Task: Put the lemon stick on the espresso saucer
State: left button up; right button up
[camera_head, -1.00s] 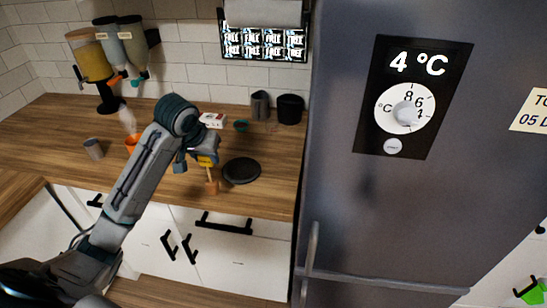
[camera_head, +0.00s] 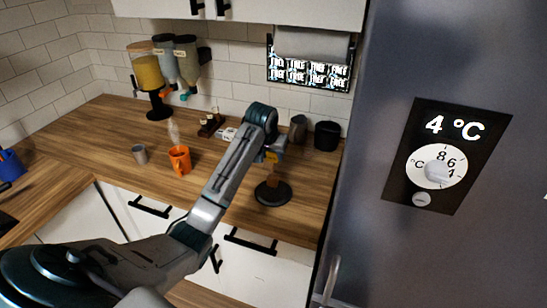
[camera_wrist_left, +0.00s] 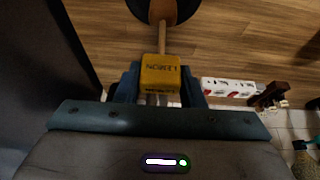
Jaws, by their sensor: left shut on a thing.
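The lemon stick has a yellow block (camera_wrist_left: 160,74) marked LEMON and a pale wooden stick with a brown end. My left gripper (camera_wrist_left: 160,88) is shut on the yellow block. In the head view, my left gripper (camera_head: 271,160) points down at the counter, with a bit of yellow showing, and the brown end (camera_head: 272,181) hangs below it. A flat black round saucer (camera_head: 285,198) lies on the counter; the brown end overlaps it in the picture. The saucer (camera_wrist_left: 186,9) is cut off at the top of the wrist view. I cannot tell whether the stick touches it. My right gripper is not in view.
An orange mug (camera_head: 180,161) and a grey cup (camera_head: 139,154) stand left of my arm. The fridge (camera_head: 445,60) closes off the right side.

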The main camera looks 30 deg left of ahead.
aim_at(274, 160)
pick_arm(q)
jog(key=shift+w, duration=0.3)
notch_tip(274, 160, down, 3)
jog(key=p, duration=0.2)
jog(key=shift+p, duration=0.4)
jog(key=shift+f, duration=0.45)
jog(key=o, duration=1.2)
jog(key=shift+r, duration=0.1)
